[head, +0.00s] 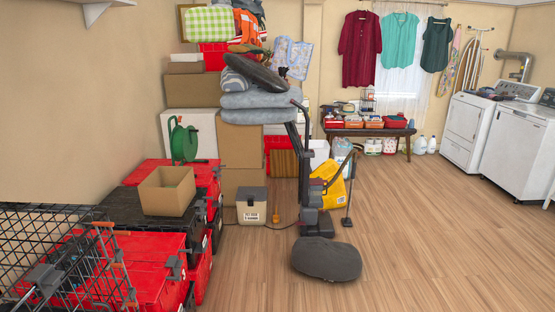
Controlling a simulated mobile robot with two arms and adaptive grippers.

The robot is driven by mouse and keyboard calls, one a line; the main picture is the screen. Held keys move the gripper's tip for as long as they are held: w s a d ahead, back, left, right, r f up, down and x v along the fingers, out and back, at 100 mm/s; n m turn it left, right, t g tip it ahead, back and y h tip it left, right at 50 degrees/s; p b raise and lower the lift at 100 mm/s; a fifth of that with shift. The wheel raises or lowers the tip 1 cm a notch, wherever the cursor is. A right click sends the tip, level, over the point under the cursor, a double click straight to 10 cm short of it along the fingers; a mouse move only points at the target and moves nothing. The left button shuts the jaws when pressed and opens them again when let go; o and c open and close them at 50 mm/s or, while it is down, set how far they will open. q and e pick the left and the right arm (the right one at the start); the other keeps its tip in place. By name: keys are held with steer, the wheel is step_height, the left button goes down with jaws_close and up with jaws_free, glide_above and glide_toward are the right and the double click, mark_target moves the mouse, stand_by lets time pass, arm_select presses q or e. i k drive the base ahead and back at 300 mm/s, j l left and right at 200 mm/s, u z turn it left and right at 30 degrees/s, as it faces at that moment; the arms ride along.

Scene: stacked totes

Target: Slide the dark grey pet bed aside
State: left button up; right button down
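A dark grey, flat, oval cushion that looks like the pet bed (327,260) lies on the wooden floor, right of centre, just in front of the foot of a dark upright vacuum cleaner (310,190). I cannot tell whether they touch. Another dark round cushion (255,74) lies tilted on top of lighter grey folded cushions (258,107), high on the stack of boxes behind. Neither of my grippers is in the head view.
Red totes (150,262) and a black wire crate (60,250) fill the left. An open cardboard box (167,191) sits on a black lid. Floor to the right is clear.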

mark_target(317, 257)
steer(key=i, duration=2.6)
